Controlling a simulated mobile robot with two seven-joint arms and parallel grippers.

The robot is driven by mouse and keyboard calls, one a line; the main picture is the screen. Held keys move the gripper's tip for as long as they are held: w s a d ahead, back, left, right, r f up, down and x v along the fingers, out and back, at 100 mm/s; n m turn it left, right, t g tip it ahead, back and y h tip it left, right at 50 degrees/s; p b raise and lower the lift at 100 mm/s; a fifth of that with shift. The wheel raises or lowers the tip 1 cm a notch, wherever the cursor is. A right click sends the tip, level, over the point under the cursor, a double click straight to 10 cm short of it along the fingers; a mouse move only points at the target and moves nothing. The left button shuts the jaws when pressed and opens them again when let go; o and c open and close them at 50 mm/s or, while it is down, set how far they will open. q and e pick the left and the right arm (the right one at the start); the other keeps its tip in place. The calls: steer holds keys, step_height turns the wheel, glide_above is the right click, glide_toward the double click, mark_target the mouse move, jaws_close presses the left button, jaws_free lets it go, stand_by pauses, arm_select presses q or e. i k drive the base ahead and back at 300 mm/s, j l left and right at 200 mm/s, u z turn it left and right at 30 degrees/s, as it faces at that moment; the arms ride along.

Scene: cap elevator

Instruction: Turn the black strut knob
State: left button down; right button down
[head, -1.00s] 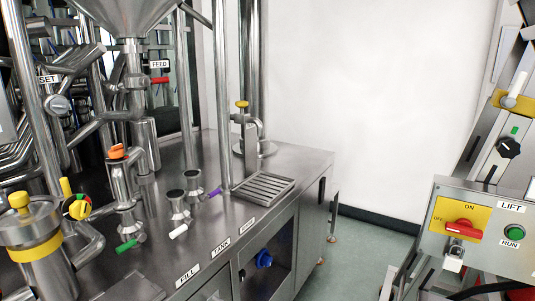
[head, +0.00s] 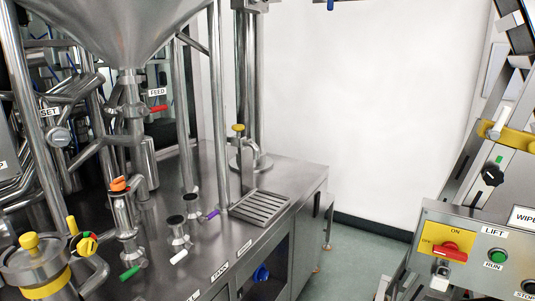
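The black strut knob (head: 492,175) is a round black knob with a light pointer mark, on the slanted metal strut (head: 470,190) at the right of the head view. A small green mark sits just above it. Below it is the control box with the LIFT label. Neither of my grippers shows in the head view, and nothing touches the knob.
The control box carries a red ON/OFF switch (head: 449,249) and a green RUN button (head: 497,256). A steel bench (head: 300,180) with valves, a funnel (head: 125,35) and a drip grate (head: 262,206) fills the left. Grey floor (head: 370,245) lies between bench and box.

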mark_target(493, 176)
steer(key=z, duration=1.25)
